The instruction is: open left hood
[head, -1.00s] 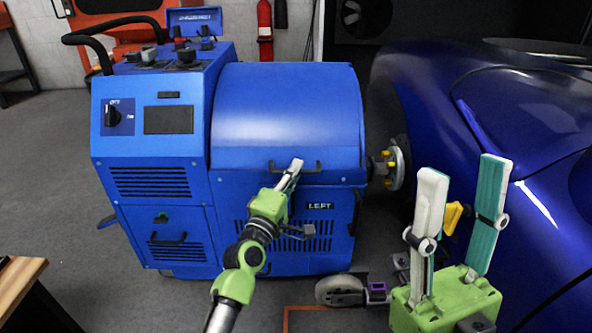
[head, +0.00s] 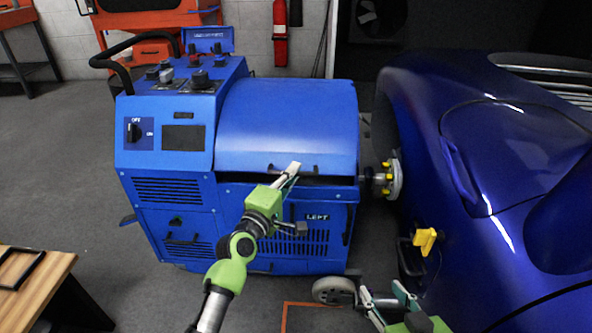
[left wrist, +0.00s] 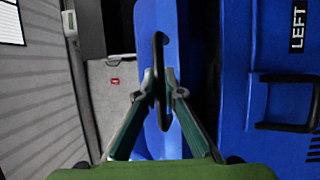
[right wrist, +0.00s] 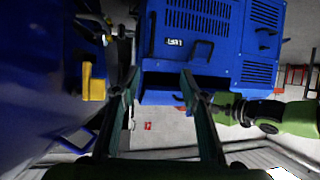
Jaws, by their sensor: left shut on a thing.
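The blue hood (head: 287,120) of the dynamometer sits slightly raised, with a dark gap under its front edge. The cabinet below it carries a LEFT label (head: 317,217). My left gripper (head: 291,170) is shut on the hood's black handle (left wrist: 158,50), which stands between its fingertips (left wrist: 160,88) in the left wrist view. The fingers cover part of the handle in the head view. My right gripper (head: 390,297) is low at the bottom edge, beside the car; in the right wrist view its fingers (right wrist: 158,80) are apart with nothing held.
A blue car (head: 490,150) stands close on the right, with a hub (head: 393,180) between it and the machine. A yellow part (head: 424,240) is near the right gripper. A wheel (head: 335,290) stands at the machine's front. A wooden table (head: 35,285) is lower left.

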